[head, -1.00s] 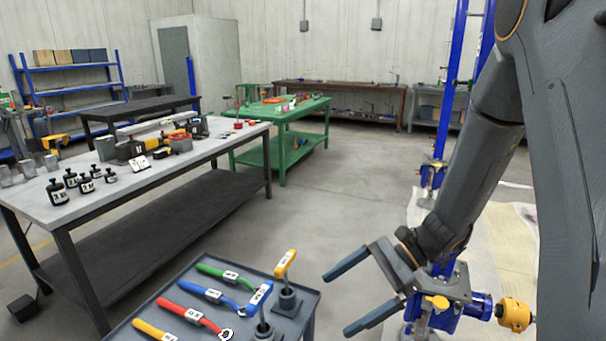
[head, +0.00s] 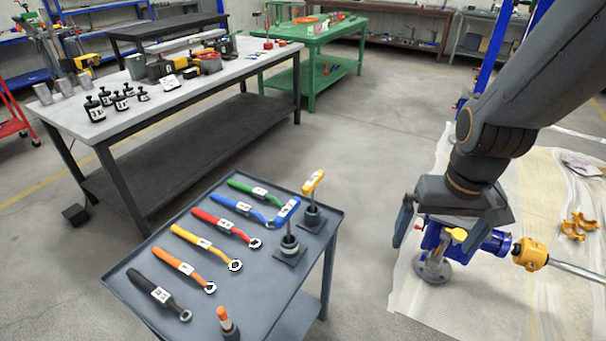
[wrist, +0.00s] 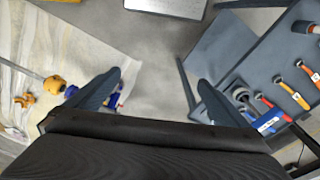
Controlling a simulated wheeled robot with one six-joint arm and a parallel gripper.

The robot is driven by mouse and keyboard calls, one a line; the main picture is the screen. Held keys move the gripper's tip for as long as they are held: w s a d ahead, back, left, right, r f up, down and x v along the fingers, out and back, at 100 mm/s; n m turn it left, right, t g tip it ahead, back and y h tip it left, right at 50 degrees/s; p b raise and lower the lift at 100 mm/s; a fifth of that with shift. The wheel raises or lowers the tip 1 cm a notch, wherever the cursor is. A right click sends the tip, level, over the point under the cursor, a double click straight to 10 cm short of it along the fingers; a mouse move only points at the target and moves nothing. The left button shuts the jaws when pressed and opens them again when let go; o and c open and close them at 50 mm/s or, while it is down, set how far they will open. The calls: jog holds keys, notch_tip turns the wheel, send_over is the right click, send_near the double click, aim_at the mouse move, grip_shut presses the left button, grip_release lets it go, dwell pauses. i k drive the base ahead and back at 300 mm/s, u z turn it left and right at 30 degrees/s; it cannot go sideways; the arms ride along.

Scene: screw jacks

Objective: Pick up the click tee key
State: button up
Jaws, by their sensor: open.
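Tee-handled keys stand upright in round dark sockets on the grey tool cart (head: 120,272). One has a yellow handle (head: 313,181), one a blue handle (head: 288,210), and an orange-topped tool (head: 225,319) stands near the front edge. I cannot tell which is the click tee key; the labels are too small to read. The blue handle (wrist: 268,121) also shows at the right of the wrist view. My gripper (head: 455,228) is open and empty, right of the cart and apart from the keys. Its spread fingers also show in the wrist view (wrist: 159,80).
Several coloured ring spanners, including a red one (head: 227,226), lie left of the keys. A blue screw jack (head: 436,250) with a yellow coupling (head: 529,254) stands below my gripper on a pale sheet (head: 400,295). A grey workbench (head: 180,92) stands behind the cart.

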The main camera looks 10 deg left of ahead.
aim_at(283, 217)
jog(key=z, duration=1.15)
jog(key=i, duration=1.1)
jog(key=u, duration=2.35)
